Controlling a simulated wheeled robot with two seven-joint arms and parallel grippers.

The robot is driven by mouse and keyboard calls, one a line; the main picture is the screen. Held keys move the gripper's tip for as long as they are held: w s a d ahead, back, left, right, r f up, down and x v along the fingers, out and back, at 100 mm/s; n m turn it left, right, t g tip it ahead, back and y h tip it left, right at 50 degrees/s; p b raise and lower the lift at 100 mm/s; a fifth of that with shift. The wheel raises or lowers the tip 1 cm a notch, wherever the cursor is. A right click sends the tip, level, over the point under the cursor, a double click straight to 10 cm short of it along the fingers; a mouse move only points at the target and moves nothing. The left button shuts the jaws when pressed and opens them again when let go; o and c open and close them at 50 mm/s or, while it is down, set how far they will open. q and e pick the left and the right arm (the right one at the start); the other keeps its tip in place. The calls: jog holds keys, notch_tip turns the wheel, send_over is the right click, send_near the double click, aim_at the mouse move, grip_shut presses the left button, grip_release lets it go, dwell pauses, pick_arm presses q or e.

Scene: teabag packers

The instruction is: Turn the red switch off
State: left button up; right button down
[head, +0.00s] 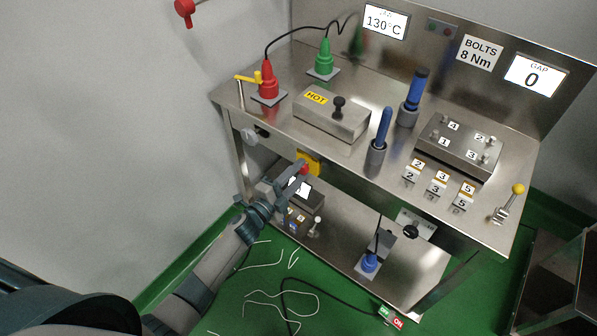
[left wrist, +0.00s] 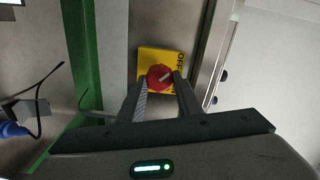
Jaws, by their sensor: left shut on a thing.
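The red switch (left wrist: 160,77) is a round red knob with a pale line across it, on a yellow plate (left wrist: 155,57) marked "OFF" in the left wrist view. In the head view the red knob (head: 304,169) and its yellow plate (head: 312,160) show on the front of the steel bench, below its top. My left gripper (left wrist: 161,80) has its two fingers at either side of the knob, shut on it. In the head view the left gripper (head: 298,178) reaches up to the plate from below. My right gripper is not in view.
The steel bench (head: 275,128) carries a HOT box (head: 330,115), red and green cones, blue-handled tools and a numbered block. A lower shelf (head: 340,250) holds a small device and a blue plug (head: 369,262). Loose cords lie on the green floor (head: 240,310).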

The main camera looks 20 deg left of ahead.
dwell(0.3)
pick_arm(q)
jog(key=o, duration=1)
jog(key=shift+o, duration=0.2)
jog(key=shift+s+a, duration=0.1)
jog(key=shift+s, duration=0.05)
jog(key=shift+s+a+f, duration=0.1)
jog(key=shift+s+a, duration=0.1)
jog(key=shift+s, duration=0.45)
jog(key=b+v, duration=0.2)
jog(key=v, duration=1.3)
jog(key=shift+s, duration=0.35)
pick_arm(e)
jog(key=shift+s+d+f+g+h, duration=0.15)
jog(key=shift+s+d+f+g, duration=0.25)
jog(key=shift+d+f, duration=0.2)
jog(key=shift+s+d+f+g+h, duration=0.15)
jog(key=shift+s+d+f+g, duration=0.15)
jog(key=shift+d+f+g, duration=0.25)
pick_arm(q)
jog(key=shift+a, duration=0.15)
